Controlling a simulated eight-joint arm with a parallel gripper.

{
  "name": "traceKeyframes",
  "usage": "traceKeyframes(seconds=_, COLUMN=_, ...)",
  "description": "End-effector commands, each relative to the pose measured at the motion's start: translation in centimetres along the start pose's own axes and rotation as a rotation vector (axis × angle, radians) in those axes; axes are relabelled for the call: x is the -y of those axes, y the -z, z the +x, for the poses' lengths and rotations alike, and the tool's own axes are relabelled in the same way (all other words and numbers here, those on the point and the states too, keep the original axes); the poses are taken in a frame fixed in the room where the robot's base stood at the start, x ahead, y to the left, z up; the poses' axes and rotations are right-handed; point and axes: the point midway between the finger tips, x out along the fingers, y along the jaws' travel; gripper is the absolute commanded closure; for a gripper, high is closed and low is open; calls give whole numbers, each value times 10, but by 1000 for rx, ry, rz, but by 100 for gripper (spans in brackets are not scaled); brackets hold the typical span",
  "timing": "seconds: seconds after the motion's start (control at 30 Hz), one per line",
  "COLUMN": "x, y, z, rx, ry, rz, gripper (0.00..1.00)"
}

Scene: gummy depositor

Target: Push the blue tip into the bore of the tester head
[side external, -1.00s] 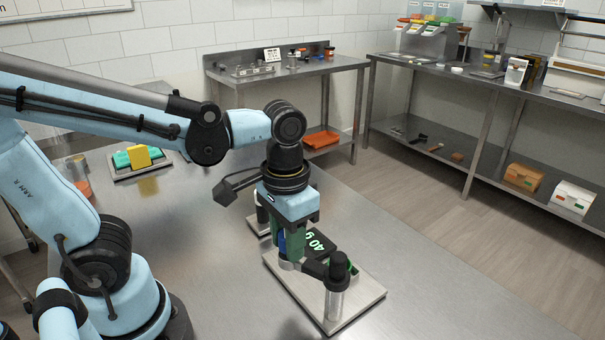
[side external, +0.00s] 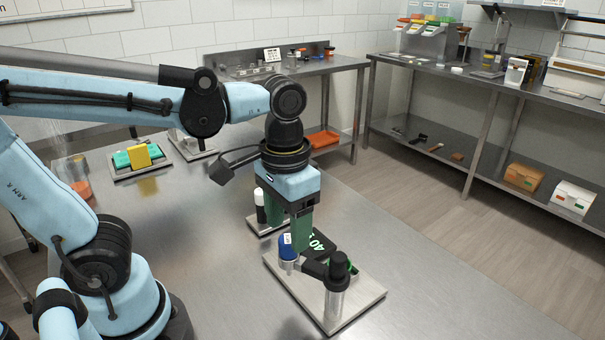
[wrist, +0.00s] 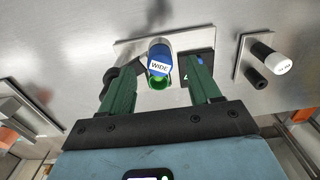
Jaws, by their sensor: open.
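The blue tip (side external: 288,247) has a white label and stands over a silver socket (side external: 288,265) on the tester's black arm. How deep it sits in the bore cannot be told. In the wrist view, the blue tip (wrist: 160,50) reads "WIDE" and shows a green ring at its near end. My gripper (side external: 289,238) is open, its green fingers raised just behind the blue tip. In the wrist view, my gripper (wrist: 164,68) has one finger on each side of the tip, with gaps between. The tester's metal base plate (side external: 355,300) carries a "40" display (side external: 320,241), partly hidden.
A black-knobbed post (side external: 338,275) stands at the tester's near side. A second small plate holds a black cylinder with a white top (side external: 259,198), left of my gripper. A tray with green and yellow parts (side external: 140,158) lies farther left. The bench front is clear.

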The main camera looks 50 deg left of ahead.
Motion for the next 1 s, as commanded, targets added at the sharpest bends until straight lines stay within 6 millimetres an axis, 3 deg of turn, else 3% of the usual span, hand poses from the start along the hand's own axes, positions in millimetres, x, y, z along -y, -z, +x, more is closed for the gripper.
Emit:
traceKeyframes(seconds=0.5, x=0, y=0, z=-74, rx=0, ry=0, rz=0, gripper=38)
traceKeyframes(seconds=0.7, x=0, y=0, z=-85, rx=0, ry=0, rz=0, gripper=38)
traceKeyframes(seconds=1.0, x=0, y=0, z=-86, rx=0, ry=0, rz=0, gripper=38)
